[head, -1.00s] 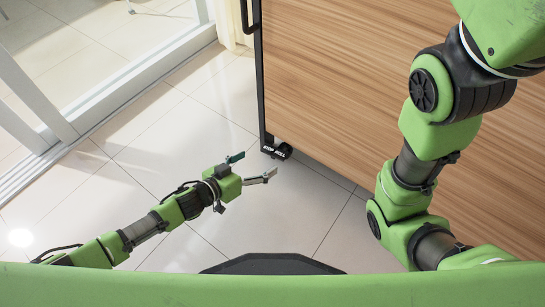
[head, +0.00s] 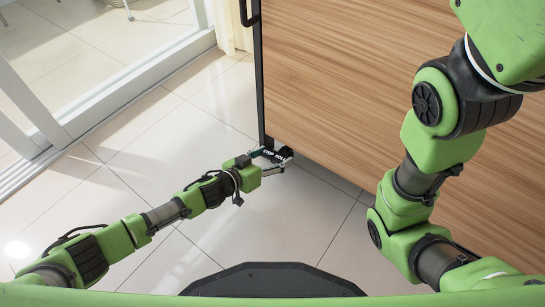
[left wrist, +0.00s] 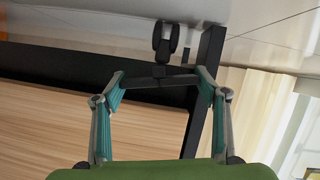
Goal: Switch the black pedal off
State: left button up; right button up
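The black pedal (head: 272,154), with white lettering, sits low at the caster under the near corner of a wood-panelled unit. In the left wrist view the pedal (left wrist: 163,82) shows as a dark bar between the fingers, with the twin black caster wheel (left wrist: 167,42) beyond it. My left gripper (head: 268,160) reaches in low over the floor and is at the pedal. In the left wrist view its teal-padded fingers (left wrist: 165,85) are spread, one on each side of the pedal. I cannot tell whether they touch it. My right gripper is out of view.
The wood-panelled unit (head: 370,85) with a black frame post (head: 259,80) fills the right side. My right arm hangs in front of it. Glossy tiled floor (head: 150,130) is clear at the left, up to a sliding door track. A cream curtain (left wrist: 262,85) hangs behind.

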pick_arm(q)
jog(key=shift+c, duration=1)
jog(key=shift+s+d+r+p, duration=0.1)
jog(key=shift+r+p, duration=0.05)
jog(key=shift+p, duration=0.35)
jog(key=shift+s+d+m+t+y+p, duration=0.15)
jog(key=shift+m+t+y+p, duration=0.2)
jog(key=shift+m+p, duration=0.4)
jog(key=shift+d+m+t+y+p, duration=0.1)
jog(key=shift+m+t+y+p, duration=0.2)
jog(key=shift+m+y, duration=0.45)
jog(key=shift+m, duration=0.3)
jog(key=o, duration=1.1)
